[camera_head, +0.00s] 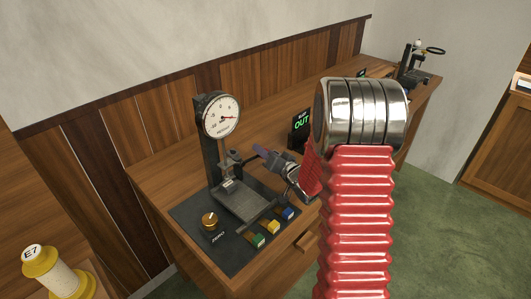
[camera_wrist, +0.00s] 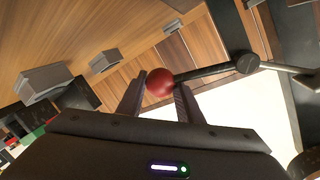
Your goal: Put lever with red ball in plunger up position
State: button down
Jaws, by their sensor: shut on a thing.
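The lever's red ball (camera_wrist: 160,82) sits between the two fingers of my gripper (camera_wrist: 160,97) in the wrist view, and the fingers are shut on it. The lever's dark rod (camera_wrist: 205,72) runs right from the ball to a round pivot (camera_wrist: 247,63). In the head view my gripper (camera_head: 263,153) is beside the dial device (camera_head: 222,115), just right of its column. I cannot make out the red ball or the lever there. The plunger cannot be told for certain in either view.
The device's dark base panel (camera_head: 190,222) carries a brass knob (camera_head: 210,220) and coloured buttons (camera_head: 272,226). A small display reading "OUT" (camera_head: 302,123) stands behind my arm. Another device (camera_head: 415,62) stands at the bench's far end. My red arm hides part of the wooden bench (camera_head: 160,182).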

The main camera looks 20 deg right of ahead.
jog(key=shift+s+a+f, duration=0.25)
jog(key=shift+a+f, duration=0.05)
jog(key=shift+f, duration=0.35)
jog(key=c, duration=1.3)
grip_release()
jog(key=shift+o, duration=0.2)
jog(key=shift+r, duration=0.1)
jog(key=shift+w+d+r, duration=0.1)
jog(key=shift+r, duration=0.55)
notch_tip(320, 180, up, 9)
jog(key=shift+d+r, duration=0.1)
